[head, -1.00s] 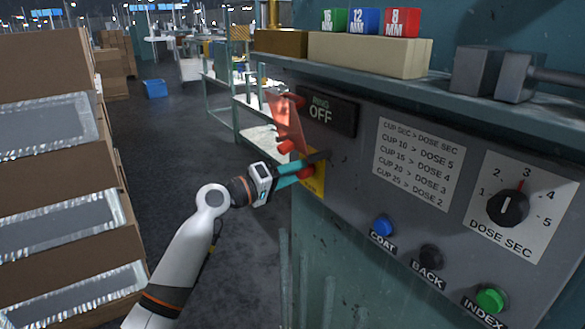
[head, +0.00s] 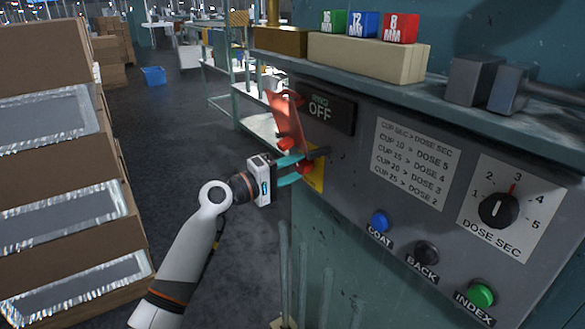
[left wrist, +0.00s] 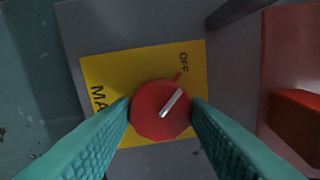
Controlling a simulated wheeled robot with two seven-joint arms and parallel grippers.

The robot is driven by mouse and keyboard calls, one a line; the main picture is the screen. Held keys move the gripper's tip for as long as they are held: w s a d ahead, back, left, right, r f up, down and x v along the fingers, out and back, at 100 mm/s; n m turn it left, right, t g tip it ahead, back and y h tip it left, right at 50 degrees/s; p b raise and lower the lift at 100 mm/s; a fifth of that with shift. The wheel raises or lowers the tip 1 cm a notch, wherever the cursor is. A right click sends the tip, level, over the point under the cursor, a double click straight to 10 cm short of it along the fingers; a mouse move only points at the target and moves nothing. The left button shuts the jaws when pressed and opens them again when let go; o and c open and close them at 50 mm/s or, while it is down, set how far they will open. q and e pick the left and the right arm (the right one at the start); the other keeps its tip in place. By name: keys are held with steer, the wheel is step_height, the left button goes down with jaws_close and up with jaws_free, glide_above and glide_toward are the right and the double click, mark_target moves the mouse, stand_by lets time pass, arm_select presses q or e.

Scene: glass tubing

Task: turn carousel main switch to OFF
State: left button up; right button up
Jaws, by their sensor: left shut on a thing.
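The main switch is a round red knob (left wrist: 150,98) with a white pointer line, on a yellow plate (left wrist: 100,72) lettered OFF and "MA…", the rest of that word hidden. The pointer tilts up and right, close to the red tick by OFF, slightly to its right. My left gripper (left wrist: 162,113) is shut on the knob, with a teal finger on each side. In the head view my left gripper (head: 304,167) reaches the panel's left edge, and the yellow plate (head: 317,182) shows beside it. My right gripper is not in view.
A tilted red flap (head: 286,118) stands just above the gripper, and a dark bar (head: 319,153) sticks out beside it. A display (head: 322,108) reads OFF. Blue (head: 380,221), black (head: 426,253) and green (head: 481,294) buttons and a dose dial (head: 498,210) lie right. Cartons (head: 60,190) stand left.

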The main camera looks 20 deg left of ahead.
arm_select(q)
steer(key=o, duration=1)
steer(key=shift+s+a+f, duration=0.1)
steer(key=shift+s+a, duration=0.05)
steer(key=shift+a, duration=0.05)
steer(key=shift+b+v, duration=2.6)
steer(key=shift+v, duration=3.2)
